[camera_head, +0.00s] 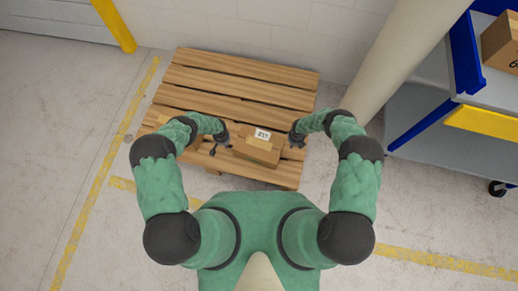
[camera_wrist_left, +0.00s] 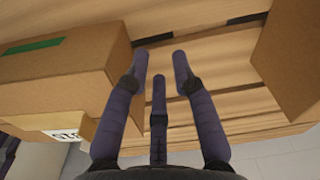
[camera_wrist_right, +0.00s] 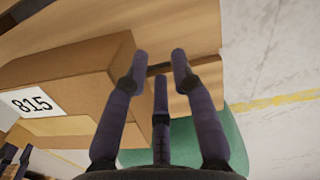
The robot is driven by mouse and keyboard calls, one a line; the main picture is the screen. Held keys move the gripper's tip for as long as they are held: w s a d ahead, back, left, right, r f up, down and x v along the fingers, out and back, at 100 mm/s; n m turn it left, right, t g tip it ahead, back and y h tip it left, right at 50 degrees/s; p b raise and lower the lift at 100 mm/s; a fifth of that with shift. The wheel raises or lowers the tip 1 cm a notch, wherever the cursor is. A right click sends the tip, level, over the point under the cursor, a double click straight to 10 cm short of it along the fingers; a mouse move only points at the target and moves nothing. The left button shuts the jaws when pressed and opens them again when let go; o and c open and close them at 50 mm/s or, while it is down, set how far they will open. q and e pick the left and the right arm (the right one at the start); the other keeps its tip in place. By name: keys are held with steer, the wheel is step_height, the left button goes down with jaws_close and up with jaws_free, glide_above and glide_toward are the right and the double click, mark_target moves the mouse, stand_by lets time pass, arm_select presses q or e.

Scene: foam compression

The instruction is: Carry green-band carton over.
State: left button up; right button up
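A brown carton (camera_head: 262,155) with a white "815" label stands on the wooden pallet between my two grippers. The left wrist view shows it at the left (camera_wrist_left: 70,75) with a green band on one face, and its label upside down. The right wrist view shows it at the left (camera_wrist_right: 75,85) with the label upright. My left gripper (camera_head: 219,143) is open and empty beside the carton's left side. My right gripper (camera_head: 297,140) is open and empty beside its right side. In the wrist views no finger is closed on the carton.
Another brown carton (camera_head: 160,117) is partly hidden behind my left arm; it fills the right edge of the left wrist view (camera_wrist_left: 290,60). The pallet's (camera_head: 240,88) back is clear. A blue and grey cart (camera_head: 430,115) with a carton (camera_head: 500,42) on it stands right, beyond a pale column (camera_head: 405,55).

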arm_select(q)
step_height(320, 180, up, 12)
steer(key=shift+s, duration=0.4)
arm_select(e)
step_height(320, 180, up, 12)
steer(key=shift+s, duration=0.45)
stand_by(0.8)
stand_by(0.5)
